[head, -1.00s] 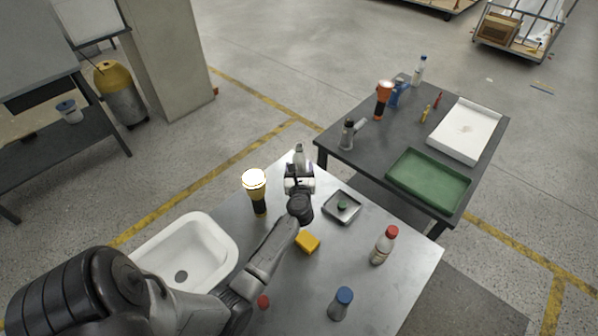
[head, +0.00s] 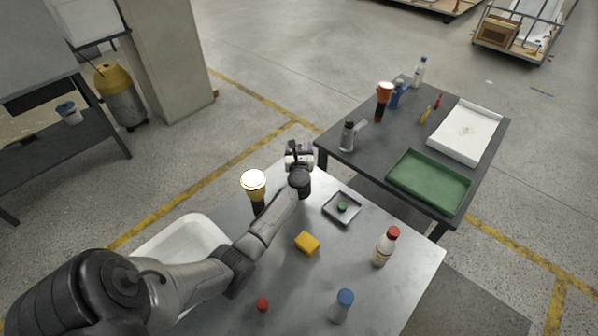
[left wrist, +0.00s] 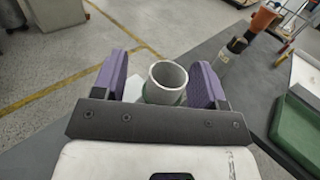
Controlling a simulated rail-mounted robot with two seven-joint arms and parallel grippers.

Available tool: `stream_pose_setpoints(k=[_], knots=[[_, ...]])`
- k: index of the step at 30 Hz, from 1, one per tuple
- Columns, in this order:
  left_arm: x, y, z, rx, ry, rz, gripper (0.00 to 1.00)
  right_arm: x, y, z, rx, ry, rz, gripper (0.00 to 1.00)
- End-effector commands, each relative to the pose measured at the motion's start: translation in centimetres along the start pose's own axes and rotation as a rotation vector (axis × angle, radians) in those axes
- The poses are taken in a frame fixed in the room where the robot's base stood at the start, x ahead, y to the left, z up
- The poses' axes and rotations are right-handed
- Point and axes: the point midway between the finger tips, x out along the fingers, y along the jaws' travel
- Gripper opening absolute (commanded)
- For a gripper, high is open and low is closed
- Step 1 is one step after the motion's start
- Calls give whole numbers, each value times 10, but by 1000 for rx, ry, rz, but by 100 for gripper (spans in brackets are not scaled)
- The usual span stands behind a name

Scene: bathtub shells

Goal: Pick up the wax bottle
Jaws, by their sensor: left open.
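My left gripper (head: 300,150) is at the far edge of the near metal table in the head view. In the left wrist view its two purple fingers (left wrist: 160,72) are open, with a pale round-rimmed container (left wrist: 166,80) between them. Its grey inside shows; I see no label, and the gripper hides it in the head view. A white bottle with a red cap (head: 384,248) and a grey bottle with a blue cap (head: 340,306) stand at the table's right. I cannot tell which is the wax bottle. My right gripper is not in view.
A yellow block (head: 307,243), a small tray (head: 330,215), a red-topped item (head: 262,304) and a white basin (head: 160,245) share the table. A dark table (head: 365,170) stands behind right.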

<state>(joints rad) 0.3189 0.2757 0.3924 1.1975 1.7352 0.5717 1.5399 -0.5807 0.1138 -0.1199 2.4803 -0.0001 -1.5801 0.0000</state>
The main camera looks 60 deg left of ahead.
Motion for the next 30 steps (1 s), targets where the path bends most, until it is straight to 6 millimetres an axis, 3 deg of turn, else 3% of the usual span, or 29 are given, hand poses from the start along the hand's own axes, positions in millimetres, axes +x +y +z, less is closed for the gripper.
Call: stream_pose_setpoints(k=[7, 27, 30], knots=[[1, 0, 0, -1, 0, 0, 66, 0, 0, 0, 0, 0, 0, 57], [1, 0, 0, 0, 0, 0, 2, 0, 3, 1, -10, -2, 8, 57], [1, 0, 1, 0, -1, 0, 0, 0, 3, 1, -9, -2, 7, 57]])
